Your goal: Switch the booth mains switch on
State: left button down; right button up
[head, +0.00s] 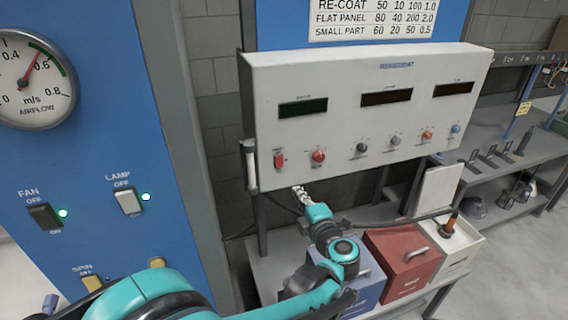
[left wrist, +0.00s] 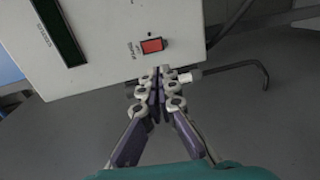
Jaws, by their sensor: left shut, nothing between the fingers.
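A red rocker switch (head: 279,160) sits at the lower left of the pale control box (head: 350,120). I take it for the mains switch, but its label is too small to read. In the left wrist view the red switch (left wrist: 152,45) is just beyond my fingertips. My left gripper (head: 299,191) is shut and empty, just below the box's lower edge and to the right of the switch. Its fingertips (left wrist: 162,72) are together and appear apart from the switch. I cannot tell the switch's position. The box's displays (head: 303,107) look dark. My right gripper is not in view.
A red knob (head: 319,156) and several smaller knobs line the box right of the switch. A pale handle (head: 251,165) is on its left side. Blue (head: 365,285) and red (head: 405,255) bins stand below.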

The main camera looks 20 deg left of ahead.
aim_at(279, 167)
pick_arm(q)
jog(key=b+x, duration=0.1)
jog(key=x, duration=1.3)
jog(key=shift+b, duration=0.3)
jog(key=shift+w+a+f, duration=0.1)
jog(key=shift+w+a, duration=0.1)
jog(key=shift+a, duration=0.05)
jog(key=shift+f, duration=0.1)
